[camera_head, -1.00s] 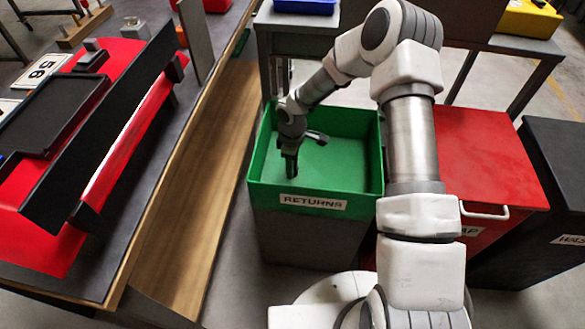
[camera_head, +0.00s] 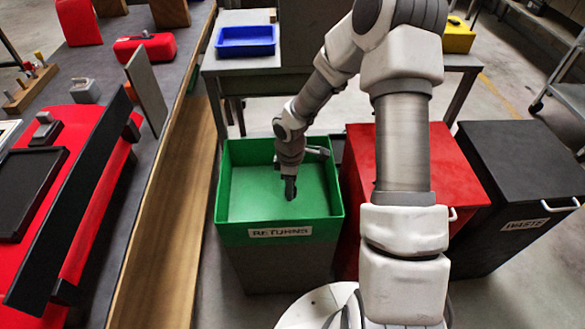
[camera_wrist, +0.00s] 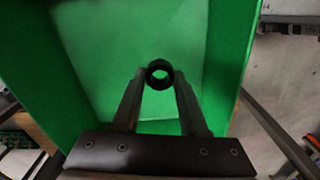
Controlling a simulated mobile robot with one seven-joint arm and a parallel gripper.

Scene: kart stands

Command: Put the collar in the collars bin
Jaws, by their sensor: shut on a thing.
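The collar (camera_wrist: 151,76) is a small black ring held between the fingertips of my gripper (camera_wrist: 160,82) in the wrist view. My gripper (camera_head: 290,188) also shows in the head view, pointing down over the green RETURNS bin (camera_head: 281,233). The collar is too small and dark to make out there. The bin's green inside fills most of the wrist view behind the fingers, and I see nothing lying in it. No bin with a collars label can be read in these frames.
A blue tray (camera_head: 246,40) sits on a table behind the RETURNS bin. A yellow container (camera_head: 458,36) stands farther right. A red bin (camera_head: 352,190) and a black WASTE bin (camera_head: 528,172) stand to the right. A workbench with red parts (camera_head: 95,190) runs along the left.

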